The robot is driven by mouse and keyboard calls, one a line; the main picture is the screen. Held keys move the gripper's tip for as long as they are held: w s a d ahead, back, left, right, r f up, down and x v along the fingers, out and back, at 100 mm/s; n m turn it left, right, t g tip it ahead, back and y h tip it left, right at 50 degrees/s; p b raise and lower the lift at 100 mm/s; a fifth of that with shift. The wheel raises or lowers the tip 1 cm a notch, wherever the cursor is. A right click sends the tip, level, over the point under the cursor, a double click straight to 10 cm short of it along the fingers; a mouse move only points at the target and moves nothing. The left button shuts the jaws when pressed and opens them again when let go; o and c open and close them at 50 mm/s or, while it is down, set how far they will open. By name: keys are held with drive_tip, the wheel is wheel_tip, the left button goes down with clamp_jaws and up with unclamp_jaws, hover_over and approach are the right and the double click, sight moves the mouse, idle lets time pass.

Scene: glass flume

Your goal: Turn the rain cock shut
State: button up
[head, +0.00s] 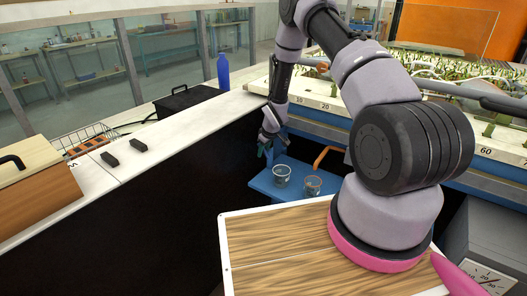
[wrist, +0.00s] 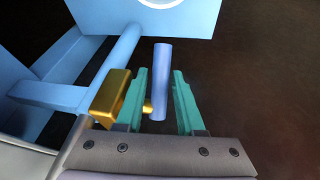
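My gripper (wrist: 160,90) has teal fingers and is open in the wrist view. The rain cock has a brass body (wrist: 112,95) beside a light blue pipe (wrist: 122,58), left of my fingers. Its blue bar-shaped handle (wrist: 162,75) stands between my two fingers, with a gap on either side. A small brass stem joins the handle's near end, partly behind the left finger. In the head view my gripper (head: 268,148) reaches down beside the blue shelf under the flume; the cock cannot be made out there.
Two cups, one clear (head: 282,176) and one orange-rimmed (head: 312,187), stand on the blue shelf (head: 262,183) near my gripper. An orange bent pipe (head: 328,152) rises behind them. The planted flume bed (head: 450,75) lies above. A white counter (head: 210,118) with a blue bottle (head: 223,70) is left.

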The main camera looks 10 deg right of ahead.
clamp_jaws()
idle(1.4)
